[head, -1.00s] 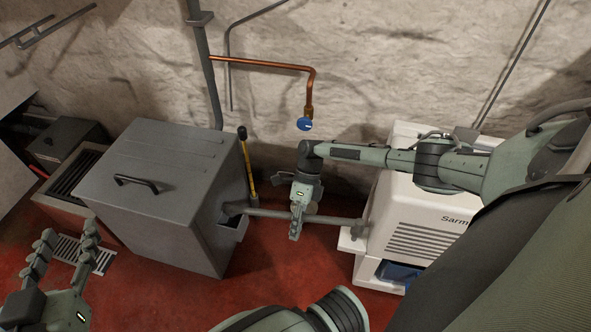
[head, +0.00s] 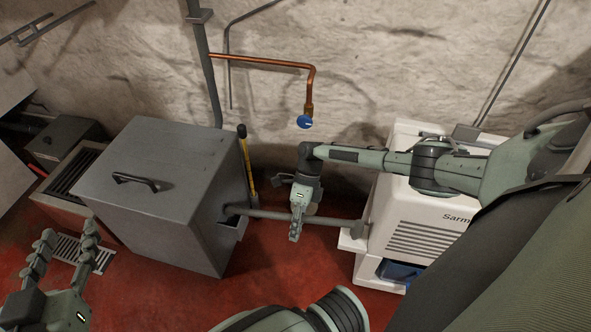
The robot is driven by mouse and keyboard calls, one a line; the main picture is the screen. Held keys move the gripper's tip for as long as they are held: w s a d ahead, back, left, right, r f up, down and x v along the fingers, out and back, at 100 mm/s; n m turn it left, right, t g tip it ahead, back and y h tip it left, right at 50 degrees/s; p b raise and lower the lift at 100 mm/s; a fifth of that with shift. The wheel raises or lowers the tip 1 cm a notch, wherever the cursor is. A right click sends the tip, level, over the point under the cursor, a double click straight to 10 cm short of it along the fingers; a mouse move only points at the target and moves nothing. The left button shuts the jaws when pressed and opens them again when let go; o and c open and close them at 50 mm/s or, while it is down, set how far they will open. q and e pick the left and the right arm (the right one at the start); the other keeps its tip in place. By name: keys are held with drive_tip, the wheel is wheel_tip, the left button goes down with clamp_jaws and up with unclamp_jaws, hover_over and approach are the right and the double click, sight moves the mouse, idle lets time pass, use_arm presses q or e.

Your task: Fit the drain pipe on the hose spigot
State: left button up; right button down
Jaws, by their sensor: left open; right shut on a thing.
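A long grey pipe, which looks like the drain pipe (head: 335,221), runs level from the side of the grey metal box to the front of the white machine. My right gripper (head: 294,237) points down at the pipe's middle and is shut on it. The pipe's left end meets a small grey outlet beside the box; I cannot tell whether it is seated. A spigot cannot be made out for certain. My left gripper (head: 68,238) is open and empty at the lower left, away from the pipe.
The grey metal box (head: 150,165) stands left, with a yellow-handled tool (head: 248,170) behind it. The white machine (head: 437,235) stands right. A copper pipe with a blue valve (head: 304,122) hangs on the stone wall. Red floor (head: 285,275) is clear in front.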

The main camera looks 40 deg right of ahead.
drive_tip(key=shift+f+b, duration=0.8)
drive_tip(key=shift+f, duration=0.55)
drive_tip(key=c, duration=1.4)
unclamp_jaws()
drive_tip(key=v, duration=1.2)
